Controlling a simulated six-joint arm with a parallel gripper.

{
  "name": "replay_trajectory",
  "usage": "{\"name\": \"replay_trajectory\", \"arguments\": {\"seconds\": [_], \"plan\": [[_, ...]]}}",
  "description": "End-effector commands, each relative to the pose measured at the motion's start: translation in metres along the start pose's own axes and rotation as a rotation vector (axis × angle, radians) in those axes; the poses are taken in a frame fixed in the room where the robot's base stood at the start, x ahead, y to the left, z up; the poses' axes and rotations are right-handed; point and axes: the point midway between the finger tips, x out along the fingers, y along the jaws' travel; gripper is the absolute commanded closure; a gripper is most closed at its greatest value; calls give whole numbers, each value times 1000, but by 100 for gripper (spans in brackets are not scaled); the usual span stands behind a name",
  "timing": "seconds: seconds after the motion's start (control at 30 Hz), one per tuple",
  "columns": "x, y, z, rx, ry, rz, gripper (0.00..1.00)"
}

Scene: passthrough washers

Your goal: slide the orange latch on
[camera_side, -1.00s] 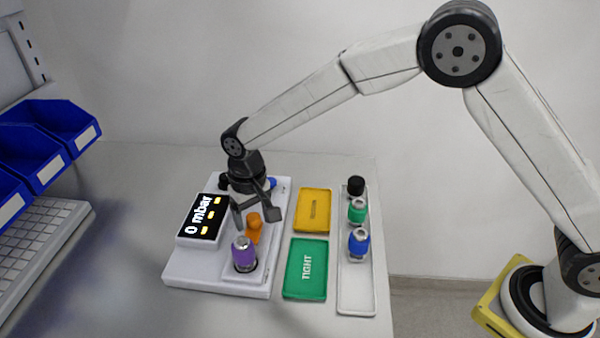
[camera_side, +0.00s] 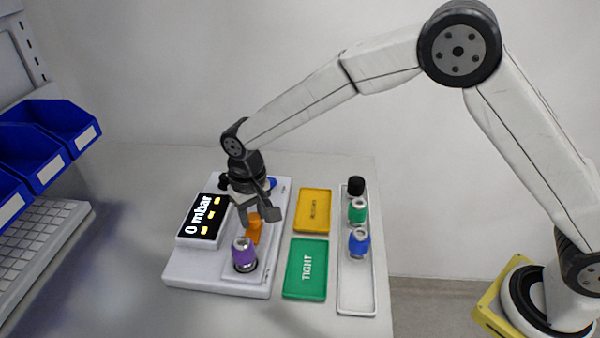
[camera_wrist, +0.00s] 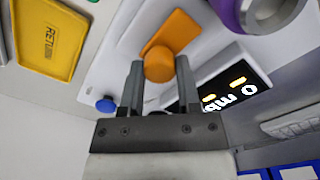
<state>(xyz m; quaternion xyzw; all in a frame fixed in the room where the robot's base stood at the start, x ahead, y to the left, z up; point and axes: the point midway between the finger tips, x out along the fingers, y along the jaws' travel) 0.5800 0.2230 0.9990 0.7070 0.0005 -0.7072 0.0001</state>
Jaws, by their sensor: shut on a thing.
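The orange latch (camera_side: 253,228) sits on the white test unit (camera_side: 200,272), beside the purple fitting (camera_side: 244,254). My gripper (camera_side: 256,214) is shut on the latch's round knob. In the wrist view the gripper (camera_wrist: 159,72) has one finger on each side of the orange knob (camera_wrist: 158,64), and the flat orange part of the latch (camera_wrist: 178,31) extends beyond it. The purple fitting (camera_wrist: 262,12) shows at the top right of that view. The unit's display (camera_side: 203,217) reads 0 mbar.
A yellow tray (camera_side: 313,210) and a green tray marked TIGHT (camera_side: 305,268) lie right of the unit. A white rack (camera_side: 356,290) holds black, green and blue fittings. A blue knob (camera_wrist: 106,104) is on the unit.

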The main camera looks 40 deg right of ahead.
Motion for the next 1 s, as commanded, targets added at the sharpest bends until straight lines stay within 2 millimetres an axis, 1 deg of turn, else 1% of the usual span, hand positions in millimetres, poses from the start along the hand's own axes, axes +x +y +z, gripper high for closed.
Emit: {"name": "replay_trajectory", "arguments": {"seconds": [0.77, 0.87, 1.0], "plan": [[-1, -1, 0, 0, 3, -1, 100], [-2, -6, 5, -2, 3, -2, 100], [-2, -18, 16, -2, 3, -1, 100]]}}
